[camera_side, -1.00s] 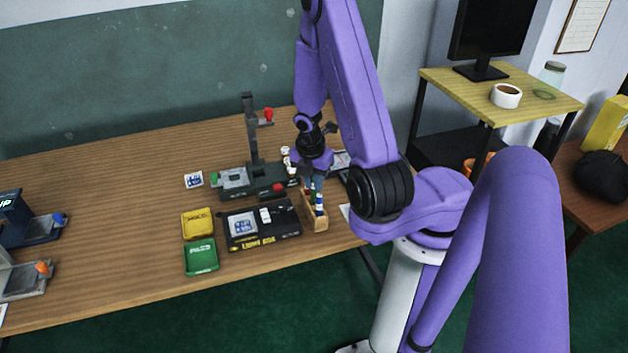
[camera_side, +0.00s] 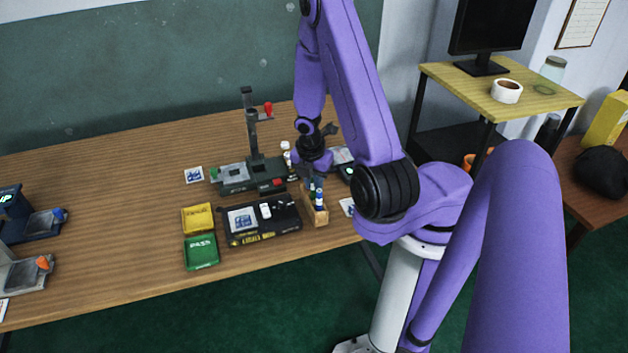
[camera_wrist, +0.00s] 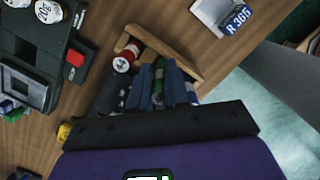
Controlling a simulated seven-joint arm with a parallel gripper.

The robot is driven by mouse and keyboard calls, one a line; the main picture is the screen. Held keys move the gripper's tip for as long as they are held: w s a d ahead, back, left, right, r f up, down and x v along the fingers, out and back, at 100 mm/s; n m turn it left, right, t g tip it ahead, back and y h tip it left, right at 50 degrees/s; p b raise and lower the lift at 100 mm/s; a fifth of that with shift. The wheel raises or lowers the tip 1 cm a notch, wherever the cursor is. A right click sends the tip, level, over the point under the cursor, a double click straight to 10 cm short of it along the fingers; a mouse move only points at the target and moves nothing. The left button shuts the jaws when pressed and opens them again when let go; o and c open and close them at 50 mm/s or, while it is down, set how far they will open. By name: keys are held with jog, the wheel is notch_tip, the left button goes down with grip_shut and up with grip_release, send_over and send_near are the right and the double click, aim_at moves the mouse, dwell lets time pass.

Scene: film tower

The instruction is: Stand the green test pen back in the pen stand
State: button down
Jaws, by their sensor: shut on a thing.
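The wooden pen stand (camera_side: 315,219) is on the table to the right of the black box; its pale rim (camera_wrist: 183,62) also shows in the wrist view. My gripper (camera_side: 316,180) points down over the stand. In the wrist view my gripper (camera_wrist: 160,82) is shut on the green test pen (camera_wrist: 158,86), seen end-on between the blue fingers. The pen is within the stand's outline there; I cannot tell how deep its lower end reaches. A red pen (camera_wrist: 127,57) with a white end leans in the stand beside the fingers.
A black box (camera_side: 270,230) and a dark test fixture with an upright post (camera_side: 251,125) stand close on the left. A yellow tray (camera_side: 197,218) and a green PASS tray (camera_side: 201,252) lie further left. The table's front edge is near the stand.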

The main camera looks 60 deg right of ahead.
jog(key=shift+c, duration=2.3)
grip_release()
jog(key=shift+r, duration=0.1)
jog(key=shift+r, duration=3.4)
jog(key=shift+w, duration=0.1)
